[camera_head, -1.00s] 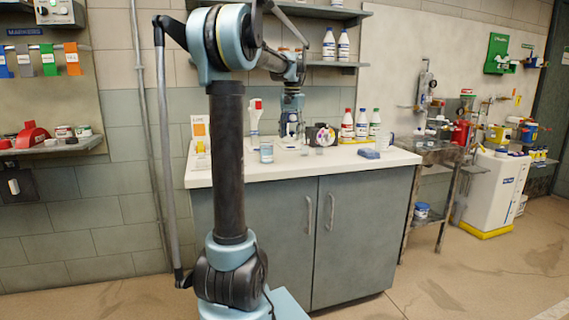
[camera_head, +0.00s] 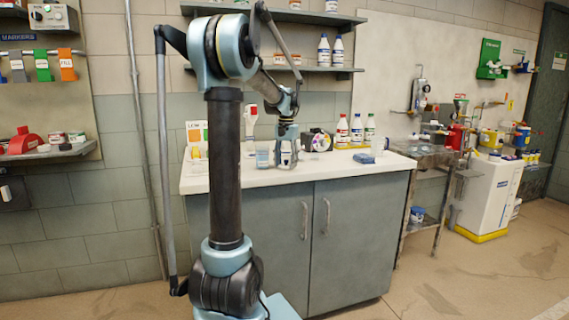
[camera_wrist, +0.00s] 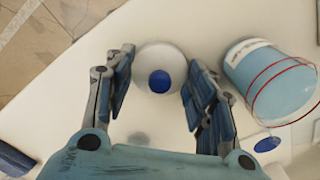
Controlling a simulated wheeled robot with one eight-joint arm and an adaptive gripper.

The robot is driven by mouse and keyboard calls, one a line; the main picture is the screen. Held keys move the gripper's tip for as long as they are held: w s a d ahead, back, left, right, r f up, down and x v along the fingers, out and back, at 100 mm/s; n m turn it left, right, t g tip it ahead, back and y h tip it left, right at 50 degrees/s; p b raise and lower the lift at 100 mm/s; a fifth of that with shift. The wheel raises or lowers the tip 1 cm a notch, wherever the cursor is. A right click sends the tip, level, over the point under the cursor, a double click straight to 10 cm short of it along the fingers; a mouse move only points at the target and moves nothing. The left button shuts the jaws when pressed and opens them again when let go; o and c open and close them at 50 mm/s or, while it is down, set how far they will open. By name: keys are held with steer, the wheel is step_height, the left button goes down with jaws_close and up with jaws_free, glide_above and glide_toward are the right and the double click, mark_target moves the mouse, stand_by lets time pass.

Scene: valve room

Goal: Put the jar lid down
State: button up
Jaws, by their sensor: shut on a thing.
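The jar lid (camera_wrist: 148,56) is a round pale disc with a blue knob in the wrist view. My gripper (camera_wrist: 158,82) is shut on it, with one finger at each side of the lid. In the head view my gripper (camera_head: 287,160) is low over the white counter (camera_head: 225,180); the lid is too small to make out there. Whether the lid touches the counter I cannot tell. A clear jar with blue contents and red lines (camera_wrist: 272,85) stands right of the lid in the wrist view. A small clear container (camera_head: 262,156) stands left of my gripper in the head view.
A round multicoloured thing (camera_head: 319,141) and several capped bottles (camera_head: 356,130) stand right of my gripper. A blue block (camera_head: 364,158) lies near the counter's right end. A sign stand (camera_head: 197,138) is at the left. The counter's front edge is close by.

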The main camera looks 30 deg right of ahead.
mark_target(286, 160)
steer(key=o, duration=0.8)
steer(key=shift+f, duration=0.1)
step_height(286, 160, up, 12)
steer(key=shift+r, duration=0.1)
steer(key=s+a+f+n, duration=0.2)
steer(key=a+f, duration=0.1)
steer(key=a, duration=0.5)
steer(key=s+a+f+n+t, duration=0.1)
steer(key=s+a+f+n, duration=0.15)
steer(key=a, duration=0.65)
steer(key=s+a+f+n, duration=0.1)
steer(key=s+a+f, duration=0.15)
steer(key=a, duration=0.55)
steer(key=s+a+f+n, duration=0.2)
steer(key=s+a+f, duration=0.3)
steer(key=f, duration=0.2)
steer(key=s+a+f+n, duration=0.2)
steer(key=s+a+f, duration=0.3)
steer(key=s+f, duration=0.1)
steer(key=s+a+f+n+t, duration=0.1)
steer(key=s+a+f+n, duration=0.1)
steer(key=s+a+f, duration=0.3)
steer(key=shift+s+a+f, duration=0.1)
steer(key=shift+a+f, duration=0.15)
steer(key=shift+f, duration=0.65)
steer(key=shift+s+a+f, duration=0.1)
steer(key=shift+a+f, duration=0.1)
steer(key=shift+f, duration=0.7)
